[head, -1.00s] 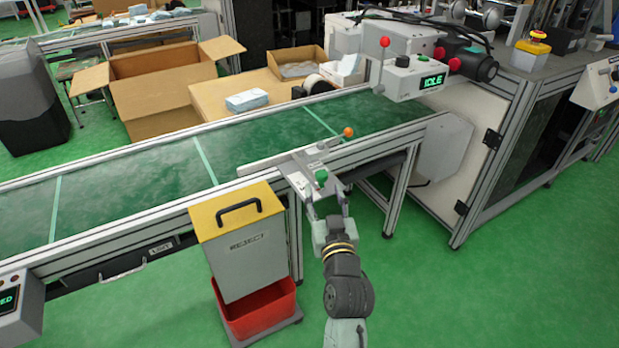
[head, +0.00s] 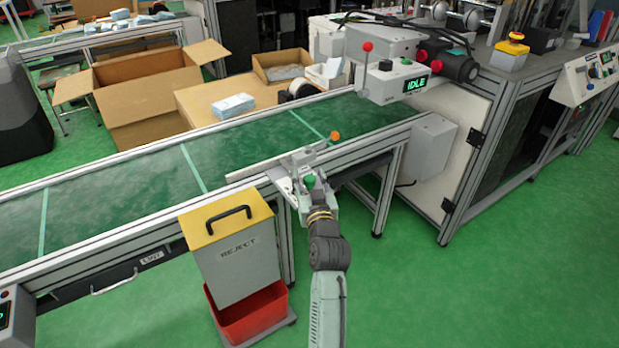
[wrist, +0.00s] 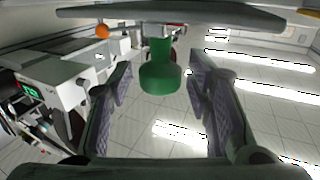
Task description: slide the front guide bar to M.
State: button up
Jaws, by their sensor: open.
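The front guide bar (head: 262,167) is a pale bar lying along the near side of the green conveyor belt. A bracket plate (head: 279,179) with a green knob (head: 309,181) sits at the conveyor's near rail, and an orange ball (head: 334,135) stands beyond it. My gripper (head: 307,192) is at the bracket with its fingers apart. In the wrist view the green knob (wrist: 161,75) lies between the two open fingers, with visible gaps on both sides. The M mark cannot be made out; my gripper hides part of the bracket.
A grey REJECT box with a yellow lid (head: 226,220) stands left of my arm, above a red bin (head: 248,310). A machine head with an IDLE display (head: 415,84) overhangs the belt at the right. Open green floor lies to the right of my arm.

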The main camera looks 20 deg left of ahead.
grip_shut()
dwell(0.6)
